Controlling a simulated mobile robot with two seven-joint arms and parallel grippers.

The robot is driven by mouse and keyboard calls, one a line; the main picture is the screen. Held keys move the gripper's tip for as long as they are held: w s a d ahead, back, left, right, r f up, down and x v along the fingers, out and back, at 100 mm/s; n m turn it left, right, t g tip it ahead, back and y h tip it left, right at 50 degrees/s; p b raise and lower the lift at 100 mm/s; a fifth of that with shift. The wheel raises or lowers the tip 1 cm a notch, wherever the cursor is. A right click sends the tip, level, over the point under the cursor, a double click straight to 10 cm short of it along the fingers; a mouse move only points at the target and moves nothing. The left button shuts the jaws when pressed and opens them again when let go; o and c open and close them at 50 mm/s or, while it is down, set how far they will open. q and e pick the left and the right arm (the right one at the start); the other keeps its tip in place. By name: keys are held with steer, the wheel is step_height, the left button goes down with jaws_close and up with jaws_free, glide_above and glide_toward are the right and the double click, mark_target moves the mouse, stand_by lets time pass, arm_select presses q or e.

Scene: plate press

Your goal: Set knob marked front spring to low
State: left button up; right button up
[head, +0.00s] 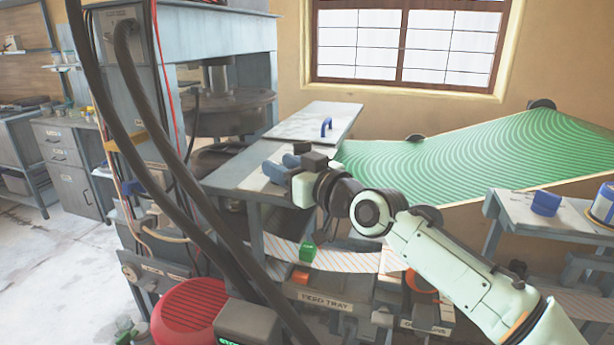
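I cannot read any label saying front spring. A dark round knob (131,272) sits on a grey panel low on the left side of the press, beside small labels too small to read. My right arm comes in from the lower right. Its gripper (292,168) is over the grey table beside the press, well to the right of and above that panel. The fingertips blend with blue-grey shapes there, so I cannot tell whether it is open or shut. My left gripper is not in view.
Thick dark hoses cross in front of the press (232,110). A red ribbed housing (188,312) is at the bottom. Green and orange blocks sit by a tray label (325,302). A green patterned sheet (470,150) spans the right. Open floor (50,270) lies left.

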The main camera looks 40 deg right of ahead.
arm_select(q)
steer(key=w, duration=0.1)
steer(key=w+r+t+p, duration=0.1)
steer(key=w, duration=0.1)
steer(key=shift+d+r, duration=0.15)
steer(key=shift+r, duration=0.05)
arm_select(e)
steer(key=s, duration=1.2)
steer(key=shift+s+a, duration=0.15)
steer(key=shift+a, duration=0.1)
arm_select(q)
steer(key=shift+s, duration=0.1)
